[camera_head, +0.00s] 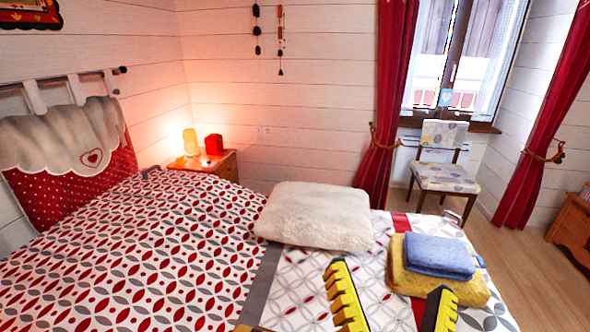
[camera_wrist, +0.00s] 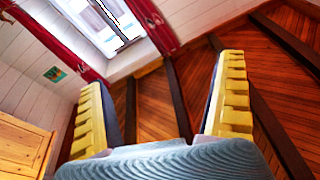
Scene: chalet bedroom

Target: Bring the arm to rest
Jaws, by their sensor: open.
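My gripper (camera_head: 392,296) shows at the bottom of the head view, with two yellow toothed fingers spread apart. It is open, with nothing between the fingers. It appears over the bed's foot end, in front of the folded towels. In the wrist view my gripper (camera_wrist: 163,108) is also open and empty. That view looks past the fingers toward a wooden ceiling with dark beams, a window and red curtains. The rest of my arm is out of view in the head view.
The bed (camera_head: 130,255) fills the left and middle. A white fluffy pillow (camera_head: 316,215) lies on it. A blue towel (camera_head: 438,256) rests on a yellow towel (camera_head: 405,278). A chair (camera_head: 445,160) stands by the window. Wooden floor (camera_head: 540,260) is clear at right.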

